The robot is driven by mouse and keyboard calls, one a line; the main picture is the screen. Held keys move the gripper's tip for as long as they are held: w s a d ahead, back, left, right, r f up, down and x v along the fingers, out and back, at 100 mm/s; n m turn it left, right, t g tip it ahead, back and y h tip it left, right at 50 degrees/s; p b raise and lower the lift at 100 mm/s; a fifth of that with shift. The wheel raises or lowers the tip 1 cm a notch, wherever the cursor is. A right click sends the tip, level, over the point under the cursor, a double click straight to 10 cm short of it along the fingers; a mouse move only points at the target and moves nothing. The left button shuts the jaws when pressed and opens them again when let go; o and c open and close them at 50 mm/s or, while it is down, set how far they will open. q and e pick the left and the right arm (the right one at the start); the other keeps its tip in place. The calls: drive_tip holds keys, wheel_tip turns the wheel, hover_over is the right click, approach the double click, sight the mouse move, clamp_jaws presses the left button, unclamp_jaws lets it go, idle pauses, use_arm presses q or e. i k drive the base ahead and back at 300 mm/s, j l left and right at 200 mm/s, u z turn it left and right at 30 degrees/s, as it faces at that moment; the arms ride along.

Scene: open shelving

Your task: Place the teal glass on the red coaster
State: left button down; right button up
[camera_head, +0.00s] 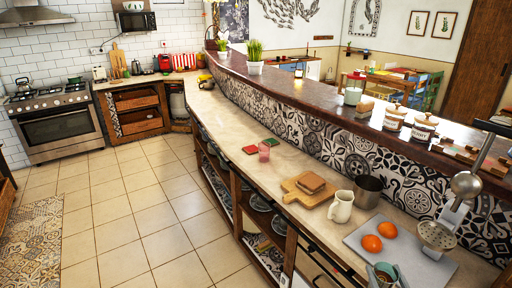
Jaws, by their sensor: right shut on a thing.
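The red coaster (250,150) lies flat on the long pale counter, near its front edge in the middle of the view, with nothing on it. A green coaster (271,142) lies just behind and to its right. A pink glass (264,153) stands close to the red coaster's right side. My right gripper (384,272) is at the bottom edge of the view, shut on the teal glass (388,274); both are small and partly cut off by the frame. They are far nearer to me than the red coaster. My left gripper is not in view.
Between gripper and coasters stand a cream jug (341,207), a metal pot (368,189) and a wooden board (308,189) with bread. A grey board (400,247) holds two orange fruits. A metal fixture (437,235) rises at the right. The counter left of the coasters is clear.

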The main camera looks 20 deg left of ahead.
sight(252, 148)
drive_tip(key=i+j+u, duration=0.15)
drive_tip(key=u, duration=0.25)
drive_tip(key=i+j+u, duration=0.15)
drive_tip(key=u, duration=0.25)
drive_tip(key=i+j+u, duration=0.35)
drive_tip(key=i+j, duration=0.2)
drive_tip(key=i, duration=0.3)
drive_tip(key=i+j+u, duration=0.1)
drive_tip(key=i, duration=0.4)
drive_tip(key=i+j+z, duration=0.15)
drive_tip(key=z, duration=0.35)
drive_tip(key=i+j+z, duration=0.25)
drive_tip(key=z, duration=0.2)
drive_tip(key=i+j+z, duration=0.3)
drive_tip(key=z, duration=0.2)
drive_tip(key=i+j+z, duration=0.1)
drive_tip(key=j+z, duration=0.35)
drive_tip(key=i+j+z, duration=0.1)
drive_tip(key=j+z, duration=0.25)
drive_tip(key=z, duration=0.15)
drive_tip(key=i, duration=0.45)
